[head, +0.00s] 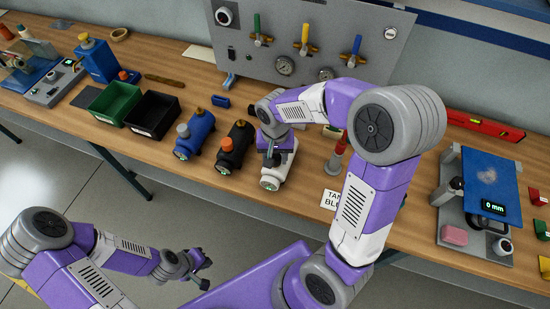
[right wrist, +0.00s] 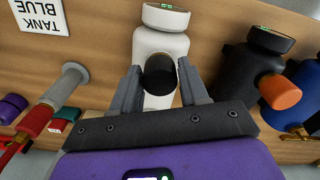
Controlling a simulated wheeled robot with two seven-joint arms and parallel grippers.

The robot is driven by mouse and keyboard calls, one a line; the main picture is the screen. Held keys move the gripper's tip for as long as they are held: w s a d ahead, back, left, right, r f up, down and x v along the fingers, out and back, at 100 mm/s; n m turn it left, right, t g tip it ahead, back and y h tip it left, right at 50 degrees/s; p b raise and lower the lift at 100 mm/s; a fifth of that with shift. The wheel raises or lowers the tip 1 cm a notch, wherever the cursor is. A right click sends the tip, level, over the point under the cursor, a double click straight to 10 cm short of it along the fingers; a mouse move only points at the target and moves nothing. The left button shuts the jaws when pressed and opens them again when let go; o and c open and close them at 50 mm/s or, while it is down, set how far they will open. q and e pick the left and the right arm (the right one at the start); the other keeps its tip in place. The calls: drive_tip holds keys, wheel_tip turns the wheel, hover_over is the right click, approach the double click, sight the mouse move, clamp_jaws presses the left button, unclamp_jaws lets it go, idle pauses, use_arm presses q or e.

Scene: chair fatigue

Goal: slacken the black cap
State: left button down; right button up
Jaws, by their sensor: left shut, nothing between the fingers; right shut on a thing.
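A white tank (head: 284,172) lies on the wooden bench among the tanks, partly covered by my right arm in the head view. In the right wrist view the white tank (right wrist: 160,42) carries the black cap (right wrist: 160,72), which faces the camera. My right gripper (right wrist: 160,78) has one finger on each side of the black cap and is shut on it. In the head view my right gripper (head: 270,158) is over the white tank and the cap is hard to make out. My left gripper (head: 203,275) is shut and empty, low in front of the bench.
A black tank with an orange cap (head: 235,148) stands just left of the white tank, and a blue tank (head: 195,135) is beyond it. A red-and-grey tool (head: 337,155) stands to the right, near a "TANK BLUE" card (head: 331,198). A valve panel (head: 310,45) is behind.

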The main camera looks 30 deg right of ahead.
drive_tip(key=shift+n, duration=0.7)
drive_tip(key=shift+n, duration=0.7)
drive_tip(key=shift+n+p, duration=0.3)
drive_tip(key=shift+n, duration=0.4)
drive_tip(key=o, duration=0.5)
